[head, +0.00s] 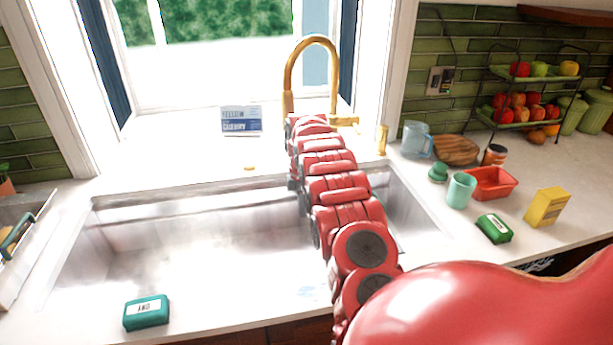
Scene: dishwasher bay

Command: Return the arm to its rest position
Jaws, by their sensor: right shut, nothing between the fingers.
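My right arm, made of red segments, reaches from the lower right across the sink (190,235) toward the window. My right gripper (306,120) is at the far end of the arm, close in the picture to the base of the gold faucet (288,75). The gripper is small and mostly hidden behind the arm's own links. It looks shut, and I see nothing held. I cannot tell whether it touches the faucet. My left gripper is not in view.
A green packet (146,312) lies at the sink's front edge. On the right counter are a blue pitcher (414,139), a mint cup (461,188), a red container (491,182), a dark green packet (494,228) and a yellow box (546,207). A tiered fruit rack (520,127) stands behind.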

